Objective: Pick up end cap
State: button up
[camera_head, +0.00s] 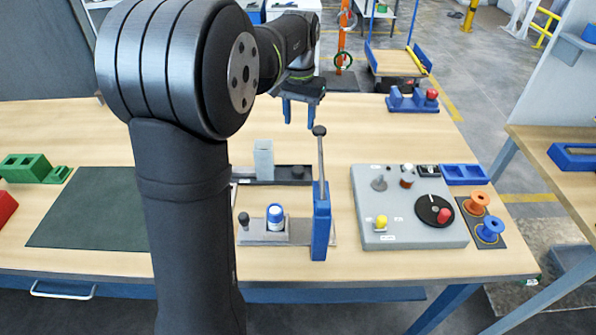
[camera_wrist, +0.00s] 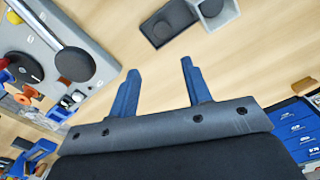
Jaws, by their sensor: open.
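I cannot tell for sure which part is the end cap. A small dark round piece (camera_head: 298,172) sits at the right end of a dark strip-shaped holder (camera_head: 243,181) in the middle of the table, and may be it. In the wrist view a dark tray (camera_wrist: 147,31) with dark round shapes shows at the top, ahead of the fingertips. My gripper (camera_head: 299,113) is open and empty, with its blue fingers pointing down above the table behind the holder. In the wrist view my gripper (camera_wrist: 160,70) has its two fingers apart over bare wood.
A blue post (camera_head: 321,225) with an upright dark-knobbed lever (camera_head: 320,131) stands in front of my gripper. A grey block (camera_head: 263,160) stands on the holder. The table's back middle is clear.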

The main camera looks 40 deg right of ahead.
aim_at(298, 169)
jog(key=f, duration=1.7)
jog(key=shift+w, duration=0.2)
jog(key=c, duration=0.7)
